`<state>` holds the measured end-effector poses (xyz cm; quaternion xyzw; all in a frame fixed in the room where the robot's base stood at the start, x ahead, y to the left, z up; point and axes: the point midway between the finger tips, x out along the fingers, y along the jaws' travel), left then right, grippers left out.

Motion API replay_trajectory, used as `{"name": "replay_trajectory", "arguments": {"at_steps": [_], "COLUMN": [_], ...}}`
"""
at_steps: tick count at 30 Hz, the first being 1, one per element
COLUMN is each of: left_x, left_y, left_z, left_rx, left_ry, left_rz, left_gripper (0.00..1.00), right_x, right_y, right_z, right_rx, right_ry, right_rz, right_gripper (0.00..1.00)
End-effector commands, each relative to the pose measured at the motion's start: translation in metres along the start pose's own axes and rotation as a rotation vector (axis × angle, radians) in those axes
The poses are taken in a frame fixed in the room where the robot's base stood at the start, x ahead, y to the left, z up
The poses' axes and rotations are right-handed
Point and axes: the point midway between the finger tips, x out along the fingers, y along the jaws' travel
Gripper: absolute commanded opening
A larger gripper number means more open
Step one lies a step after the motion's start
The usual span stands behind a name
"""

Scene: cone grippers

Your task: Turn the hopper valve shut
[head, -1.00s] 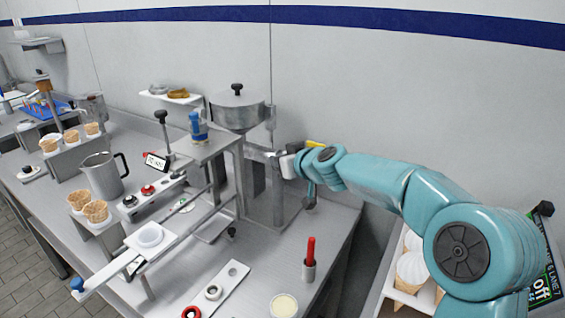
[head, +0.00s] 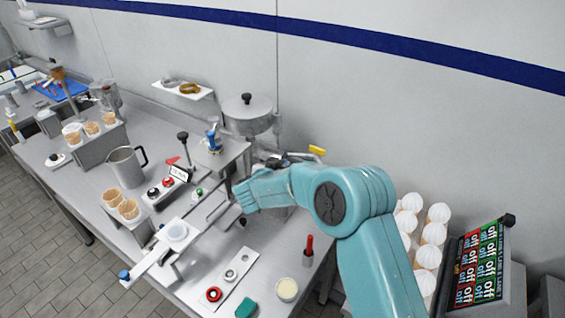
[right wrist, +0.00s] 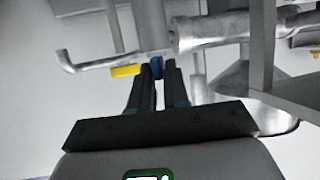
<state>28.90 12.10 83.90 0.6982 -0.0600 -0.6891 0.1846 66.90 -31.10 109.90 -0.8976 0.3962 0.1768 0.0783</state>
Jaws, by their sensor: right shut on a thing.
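The steel hopper (head: 247,117) stands against the wall in the head view, with a dark knob on its lid. My right gripper (head: 283,160) is below and right of it, partly hidden by my teal arm. In the right wrist view my right gripper (right wrist: 157,68) is shut on a small blue piece, the valve handle (right wrist: 157,66), beside a metal pipe (right wrist: 212,35). A yellow piece (right wrist: 125,71) is just left of the fingers; a yellow tip (head: 317,151) also shows in the head view. The valve's exact angle cannot be told. My left gripper is out of view.
A panel with several "off" tiles (head: 478,265) and a tray of white-wrapped cones (head: 430,255) are at the right. A red-handled tool (head: 309,248) stands in a holder near the bench edge. A pitcher (head: 126,167) and cone stands are at the left.

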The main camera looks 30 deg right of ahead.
Motion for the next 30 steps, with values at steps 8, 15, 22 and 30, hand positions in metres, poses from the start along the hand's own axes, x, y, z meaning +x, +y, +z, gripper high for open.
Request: {"name": "replay_trajectory", "arguments": {"at_steps": [8,15,22,30], "left_x": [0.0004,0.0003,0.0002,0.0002], "left_y": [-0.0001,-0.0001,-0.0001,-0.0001], "left_z": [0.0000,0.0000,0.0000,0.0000], "left_rx": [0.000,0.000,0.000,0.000], "left_ry": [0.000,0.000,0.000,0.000], "left_rz": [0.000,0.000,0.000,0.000], "left_gripper": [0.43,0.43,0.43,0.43], "right_x": [0.0013,0.0012,0.0010,0.0012], "right_y": [-0.0024,-0.0025,-0.0022,-0.0020], "right_z": [-0.0007,-0.0006,-0.0006,-0.0007], "right_rx": [0.059,0.082,0.087,0.086], "right_ry": [0.002,0.000,-0.001,-0.001], "right_rz": [0.140,0.195,0.208,0.208], "right_gripper": [0.00,0.00,0.00,0.19]}}
